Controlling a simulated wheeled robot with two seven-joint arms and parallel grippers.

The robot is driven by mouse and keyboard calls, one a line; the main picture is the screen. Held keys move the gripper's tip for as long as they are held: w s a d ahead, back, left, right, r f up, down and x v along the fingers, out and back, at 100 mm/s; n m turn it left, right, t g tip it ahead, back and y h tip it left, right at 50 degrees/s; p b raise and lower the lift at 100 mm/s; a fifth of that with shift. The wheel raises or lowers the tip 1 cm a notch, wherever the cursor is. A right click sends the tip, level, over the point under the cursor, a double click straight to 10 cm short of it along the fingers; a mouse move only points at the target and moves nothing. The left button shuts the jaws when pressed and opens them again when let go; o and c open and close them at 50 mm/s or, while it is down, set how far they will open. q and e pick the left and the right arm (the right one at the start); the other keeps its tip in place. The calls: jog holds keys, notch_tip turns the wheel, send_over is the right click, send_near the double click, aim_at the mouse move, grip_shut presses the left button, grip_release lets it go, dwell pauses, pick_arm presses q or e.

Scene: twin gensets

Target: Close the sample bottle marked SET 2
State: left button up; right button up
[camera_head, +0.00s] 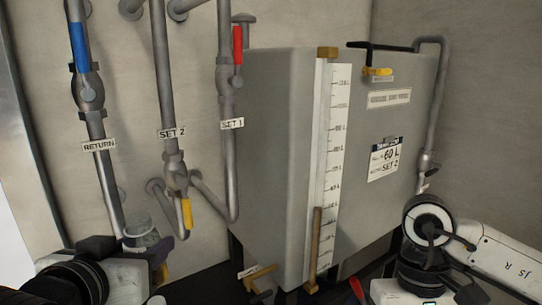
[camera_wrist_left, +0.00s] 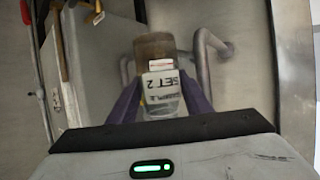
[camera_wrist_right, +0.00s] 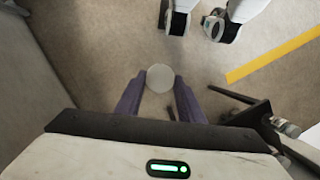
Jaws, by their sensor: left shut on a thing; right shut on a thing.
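The clear sample bottle (camera_head: 140,234) is at the lower left of the head view, beside the pipes. In the left wrist view its SET 2 label (camera_wrist_left: 160,84) reads upside down, and the part beyond the label is brownish. My left gripper (camera_head: 150,250) is shut on the bottle, with a purple finger on each side in the left wrist view. No cap shows on the bottle in the head view. My right gripper (camera_wrist_right: 159,92) is shut on a round whitish cap (camera_wrist_right: 160,77), well apart from the bottle. Its fingers are not clear in the head view.
A grey tank (camera_head: 275,140) with a level scale (camera_head: 329,150) fills the middle. Pipes marked RETURN, SET 2 and SET 1 run down the wall. A yellow-handled valve (camera_head: 187,213) hangs near the bottle. Floor with a yellow stripe (camera_wrist_right: 275,54) shows below my right gripper.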

pick_arm(q)
jog(key=shift+s+r, duration=0.1)
pick_arm(e)
jog(key=shift+r, duration=0.1)
dwell(0.4)
pick_arm(q)
jog(key=d+f+m+g+h, duration=0.1)
jog(key=d+f+m+h, duration=0.3)
jog(key=d, duration=0.3)
jog(key=d+f+m+g+h, duration=0.2)
jog(key=d+f+m+h, duration=0.2)
jog(key=d, duration=0.4)
jog(key=shift+f+h, duration=0.4)
jog(key=shift+f, duration=0.4)
jog(key=shift+d, duration=0.1)
pick_arm(e)
jog(key=w+a+r+m+t+y, duration=0.1)
jog(key=w+a+r+m, duration=0.4)
jog(key=a+r+m, duration=0.5)
jog(key=w+a+r+m+t+y, duration=0.2)
jog(key=w+a+r+m, duration=0.4)
jog(key=a, duration=0.9)
notch_tip(320, 180, up, 4)
jog(key=m+t, duration=0.1)
jog(key=m, duration=0.2)
jog(key=shift+w+m, duration=0.25)
jog(key=shift+m, duration=0.15)
jog(key=shift+f, duration=0.15)
jog(key=shift+f, duration=2)
